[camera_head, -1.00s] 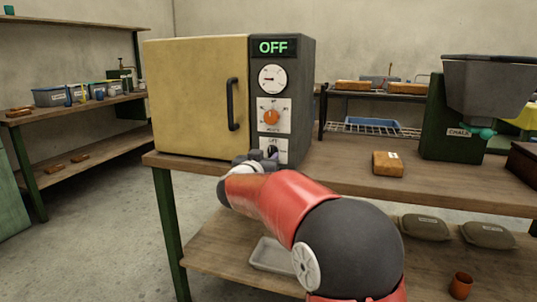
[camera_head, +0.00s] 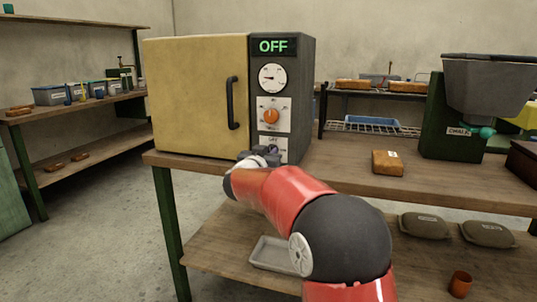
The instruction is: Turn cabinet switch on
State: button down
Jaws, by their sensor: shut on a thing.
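The cabinet (camera_head: 195,97) stands on the workbench with its yellow door closed. Its dark control panel has a green display (camera_head: 273,47) reading OFF, a gauge (camera_head: 272,77) and an orange knob (camera_head: 271,116). At the bottom is a white switch plate (camera_head: 284,143) with small lettering. My gripper (camera_head: 273,155) is at this plate, shut on the cabinet switch, which it and its fingers mostly hide. The red and black arm reaches up to it from the lower right.
The workbench top (camera_head: 335,160) is clear just right of the cabinet. Further right are an orange-brown block (camera_head: 387,163) and a green machine with a grey hopper (camera_head: 493,88). A grey tray (camera_head: 272,253) and sacks (camera_head: 425,226) lie on the lower shelf.

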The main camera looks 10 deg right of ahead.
jog(key=shift+s+d+f+m+b, duration=0.1)
jog(key=shift+m+b, duration=1.05)
jog(key=shift+m, duration=1.8)
jog(key=shift+w+f+m+b, duration=0.1)
jog(key=shift+m+b, duration=1)
jog(key=shift+m, duration=1.9)
jog(key=shift+s+d+f+m+b, duration=0.1)
jog(key=shift+m+b, duration=1.05)
jog(key=shift+m, duration=1.8)
jog(key=c, duration=1.4)
grip_release()
jog(key=shift+s+a, duration=0.1)
